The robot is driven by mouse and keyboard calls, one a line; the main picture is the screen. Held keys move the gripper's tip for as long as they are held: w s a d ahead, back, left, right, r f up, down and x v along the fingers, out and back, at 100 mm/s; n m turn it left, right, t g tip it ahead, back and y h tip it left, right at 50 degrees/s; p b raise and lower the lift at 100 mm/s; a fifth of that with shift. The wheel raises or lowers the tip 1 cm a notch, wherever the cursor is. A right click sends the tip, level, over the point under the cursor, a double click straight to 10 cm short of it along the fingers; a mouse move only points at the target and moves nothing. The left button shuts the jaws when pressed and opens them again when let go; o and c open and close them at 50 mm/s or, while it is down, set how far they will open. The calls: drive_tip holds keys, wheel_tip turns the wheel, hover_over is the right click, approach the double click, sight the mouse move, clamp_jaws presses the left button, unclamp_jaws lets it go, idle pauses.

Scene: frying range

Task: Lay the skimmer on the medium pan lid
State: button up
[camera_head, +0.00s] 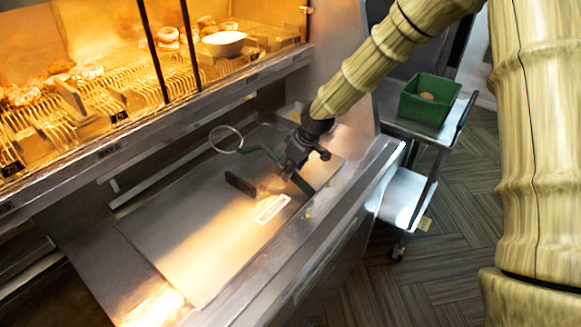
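The skimmer has a thin wire ring head (226,139) and a dark green handle (263,152). My gripper (290,168) is shut on the handle, which shows on both sides of the fingers; the fingertips themselves are dark and partly hidden. The ring points left, toward the fryer-side shelf. The medium pan lid (190,240) appears to be the large flat metal sheet below, with a dark block-like handle (240,185) and a white-outlined label (272,208). The skimmer is over its far part; I cannot tell whether they touch.
A lit heated display (120,90) with wire racks, fried food and a white bowl (224,43) runs along the left. A metal counter edge (330,225) borders the lid at right. A cart (405,200) carries a green bin (427,100). Floor is free at lower right.

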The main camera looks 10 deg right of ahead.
drive_tip(key=shift+r, duration=0.5)
drive_tip(key=b+v, duration=0.2)
drive_tip(key=v, duration=1)
drive_tip(key=shift+b, duration=0.3)
